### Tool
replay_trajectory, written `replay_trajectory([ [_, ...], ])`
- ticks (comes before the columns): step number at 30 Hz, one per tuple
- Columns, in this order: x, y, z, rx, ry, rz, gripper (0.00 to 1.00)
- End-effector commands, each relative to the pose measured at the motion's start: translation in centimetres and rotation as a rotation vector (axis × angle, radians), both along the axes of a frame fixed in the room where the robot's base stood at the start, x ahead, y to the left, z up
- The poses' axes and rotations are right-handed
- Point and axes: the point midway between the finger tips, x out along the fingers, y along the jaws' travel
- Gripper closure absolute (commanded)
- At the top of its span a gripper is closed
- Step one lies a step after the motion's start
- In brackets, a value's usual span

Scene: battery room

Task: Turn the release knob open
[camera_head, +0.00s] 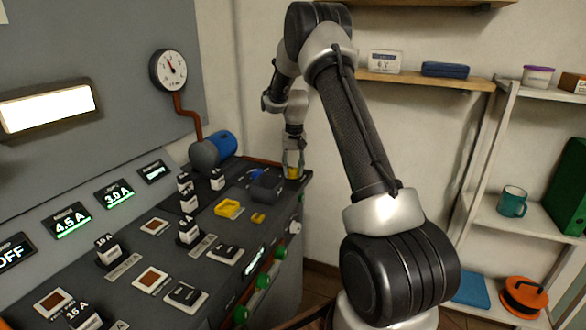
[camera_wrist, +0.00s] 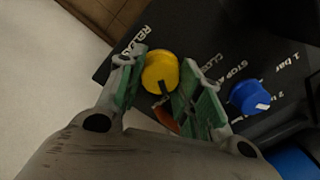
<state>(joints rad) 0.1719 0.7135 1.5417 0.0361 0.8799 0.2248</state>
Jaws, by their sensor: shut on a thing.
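The release knob (camera_wrist: 159,68) is round and yellow with a dark pointer mark, on a dark panel printed with "RELE..." and "CLOS..." beside it. In the wrist view my gripper (camera_wrist: 160,78) has one green-padded finger on each side of the knob and is shut on it. In the head view my gripper (camera_head: 293,165) points down at the far right corner of the console, and a little yellow of the knob (camera_head: 292,173) shows between the fingers. The fingers hide part of the lettering.
A blue knob (camera_wrist: 249,97) stands close to the right finger. A pressure gauge (camera_head: 168,70) is on the wall panel. A shelf (camera_head: 425,79) is behind my arm.

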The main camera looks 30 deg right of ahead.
Motion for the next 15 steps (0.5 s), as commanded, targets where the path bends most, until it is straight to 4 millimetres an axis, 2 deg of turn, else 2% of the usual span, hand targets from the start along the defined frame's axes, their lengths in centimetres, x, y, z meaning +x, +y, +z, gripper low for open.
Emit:
replay_trajectory([
  [6,0.04,-0.02,0.08,-0.001,-0.002,-0.151,0.89],
  [15,0.04,-0.02,0.08,-0.001,-0.002,-0.275,0.89],
])
